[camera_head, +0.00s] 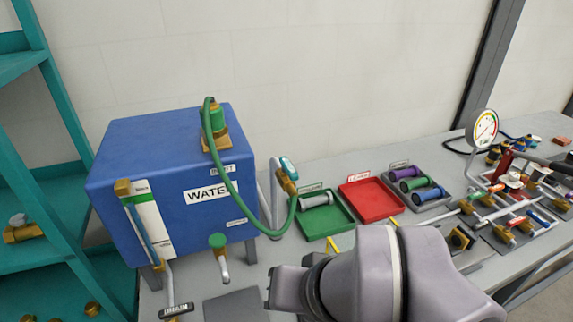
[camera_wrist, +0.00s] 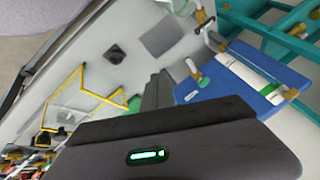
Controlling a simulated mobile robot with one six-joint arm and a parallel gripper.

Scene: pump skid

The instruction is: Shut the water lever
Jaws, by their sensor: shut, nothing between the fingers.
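The blue tank (camera_head: 165,185) marked WATER stands at the left of the bench in the head view. At its front is a small valve (camera_head: 218,243) with a green top and a pale stem hanging down. A teal-handled brass valve (camera_head: 288,169) stands on a pipe right of the tank. I cannot tell which one is the water lever. The tank also shows in the wrist view (camera_wrist: 237,80), with brass fittings (camera_wrist: 192,68) beside it. My gripper (camera_wrist: 158,88) is shut and empty, apart from these valves. Its fingertips are not clear in the head view.
A green hose (camera_head: 226,180) loops from the tank top. Green (camera_head: 325,222) and red (camera_head: 371,197) trays lie right of the tank. Teal shelving (camera_head: 45,150) stands at the left. Crowded fittings (camera_head: 510,210) fill the right.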

